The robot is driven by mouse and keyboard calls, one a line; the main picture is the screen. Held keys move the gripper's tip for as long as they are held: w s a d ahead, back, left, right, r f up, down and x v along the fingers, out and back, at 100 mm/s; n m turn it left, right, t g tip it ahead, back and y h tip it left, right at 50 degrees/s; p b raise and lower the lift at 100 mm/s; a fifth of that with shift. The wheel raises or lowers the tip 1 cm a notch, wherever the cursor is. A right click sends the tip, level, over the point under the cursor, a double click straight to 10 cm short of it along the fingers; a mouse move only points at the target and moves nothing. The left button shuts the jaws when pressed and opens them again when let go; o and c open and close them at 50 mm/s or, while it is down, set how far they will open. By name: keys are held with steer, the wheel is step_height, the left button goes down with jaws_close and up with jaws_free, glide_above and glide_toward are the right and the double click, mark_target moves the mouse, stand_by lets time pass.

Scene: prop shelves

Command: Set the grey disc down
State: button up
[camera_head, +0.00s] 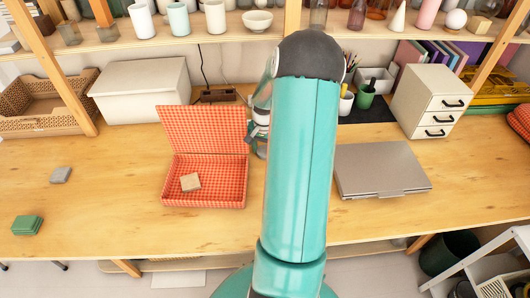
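I cannot make out a grey disc for certain in the head view. A small flat grey piece (60,175) lies on the left of the wooden table (110,215), but it looks squarish rather than round. My teal arm rises through the middle of the view. Part of its far end, with my gripper (260,140), shows just right of the open red checked box (203,195). The fingertips are mostly hidden behind my arm, so I cannot see whether they hold anything.
The box holds a small beige block (190,181), its lid standing up. A green stack (27,225) lies near the left front edge. A closed grey laptop (381,170) lies on the right, before a white drawer unit (429,102). The table between the grey piece and the box is clear.

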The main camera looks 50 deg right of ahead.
steer(key=shift+c, duration=1.3)
